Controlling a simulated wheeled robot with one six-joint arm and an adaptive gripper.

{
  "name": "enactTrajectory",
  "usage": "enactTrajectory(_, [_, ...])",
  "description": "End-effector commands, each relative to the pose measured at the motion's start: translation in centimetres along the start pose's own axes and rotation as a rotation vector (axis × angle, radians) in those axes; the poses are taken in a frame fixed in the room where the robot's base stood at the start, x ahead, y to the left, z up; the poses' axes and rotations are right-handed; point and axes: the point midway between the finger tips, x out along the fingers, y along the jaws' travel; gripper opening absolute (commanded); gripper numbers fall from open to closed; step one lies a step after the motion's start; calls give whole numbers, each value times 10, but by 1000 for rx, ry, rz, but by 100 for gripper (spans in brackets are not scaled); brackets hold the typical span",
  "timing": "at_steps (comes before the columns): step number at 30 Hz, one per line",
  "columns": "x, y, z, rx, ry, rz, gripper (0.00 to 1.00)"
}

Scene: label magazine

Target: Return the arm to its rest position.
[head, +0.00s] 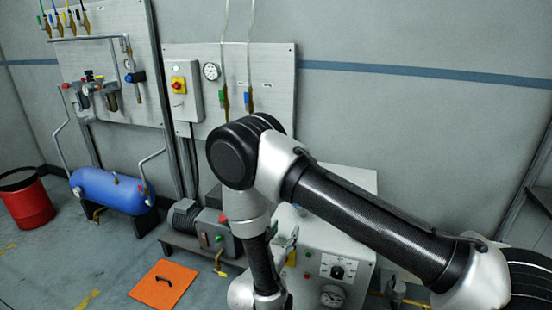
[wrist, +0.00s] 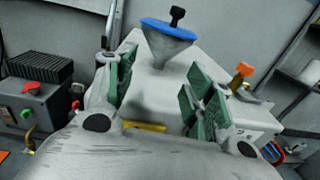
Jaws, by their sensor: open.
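My arm crosses the right half of the head view, bent at an elbow near the middle, with its lower part reaching down in front of a white machine. My gripper (wrist: 160,98) shows in the wrist view with its two green-padded fingers wide apart and nothing between them. Beyond the fingers, a grey funnel-shaped part with a blue rim (wrist: 168,29) and a black knob stands on the white machine (wrist: 155,85). The fingers appear apart from it.
The white machine (head: 345,240) has a dial and gauge on its front. A pump unit (head: 190,225) stands left of it, then a blue tank (head: 108,190) and a red bin (head: 27,203). An orange mat (head: 162,284) lies on the floor. Wall panels (head: 270,70) stand behind.

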Motion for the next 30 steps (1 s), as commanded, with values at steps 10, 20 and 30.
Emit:
enactTrajectory(10, [95, -138, 181, 363, 29, -664, 53])
enactTrajectory(20, [69, -310, 286, 889, 151, -1264, 53])
enactTrajectory(30, [-24, -400, 326, 1620, 324, -1631, 53])
